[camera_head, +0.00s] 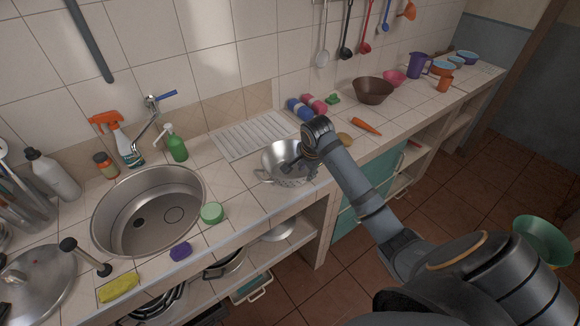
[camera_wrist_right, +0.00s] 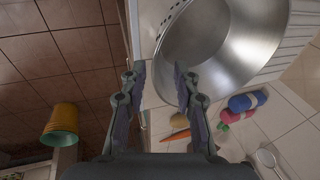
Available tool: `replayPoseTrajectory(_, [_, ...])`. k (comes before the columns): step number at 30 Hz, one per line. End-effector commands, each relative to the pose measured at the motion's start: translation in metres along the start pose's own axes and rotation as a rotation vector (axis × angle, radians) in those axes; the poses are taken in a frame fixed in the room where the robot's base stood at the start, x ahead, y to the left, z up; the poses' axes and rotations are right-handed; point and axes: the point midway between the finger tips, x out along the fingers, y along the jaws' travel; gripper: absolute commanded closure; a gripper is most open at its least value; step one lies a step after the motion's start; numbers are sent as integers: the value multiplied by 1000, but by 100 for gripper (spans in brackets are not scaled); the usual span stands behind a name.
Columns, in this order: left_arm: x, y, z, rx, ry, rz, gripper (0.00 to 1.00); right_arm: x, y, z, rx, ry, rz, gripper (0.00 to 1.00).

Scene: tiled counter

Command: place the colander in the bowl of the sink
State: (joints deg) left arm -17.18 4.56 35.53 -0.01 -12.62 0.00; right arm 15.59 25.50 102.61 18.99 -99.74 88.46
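The metal colander (camera_head: 272,160) stands upright on the tiled counter to the right of the sink, its perforated side and a wire handle showing. The round steel sink bowl (camera_head: 187,215) is at the left, with only its drain fittings inside. My right gripper (camera_head: 287,168) is at the colander's right side in the head view and hides part of it. In the right wrist view my right gripper (camera_wrist_right: 160,78) has its fingers apart, with the colander (camera_wrist_right: 235,45) beyond and to the right. I cannot tell whether the fingers touch its rim. My left gripper is out of view.
A ribbed drainboard (camera_head: 250,135) lies behind the colander. A green sponge (camera_head: 212,212) and a purple sponge (camera_head: 181,251) lie by the sink's rim. The faucet (camera_head: 150,125) and a green soap bottle (camera_head: 176,147) stand behind the bowl. The counter's front edge is close to the colander.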

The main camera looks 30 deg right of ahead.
Motion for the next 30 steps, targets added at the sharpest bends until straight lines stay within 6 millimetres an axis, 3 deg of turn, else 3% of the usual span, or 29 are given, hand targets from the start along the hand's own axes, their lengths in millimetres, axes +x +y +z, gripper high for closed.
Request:
replayPoseTrajectory(8, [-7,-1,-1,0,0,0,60,14,1,0,-1,0,3,69])
replayPoseTrajectory(15, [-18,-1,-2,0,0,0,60,53,2,-1,-1,-1,1,69])
replayPoseTrajectory(23, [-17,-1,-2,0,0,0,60,59,2,-1,-3,2,-2,69])
replayPoseTrajectory(30, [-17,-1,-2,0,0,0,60,59,2,-1,-3,2,-1,100])
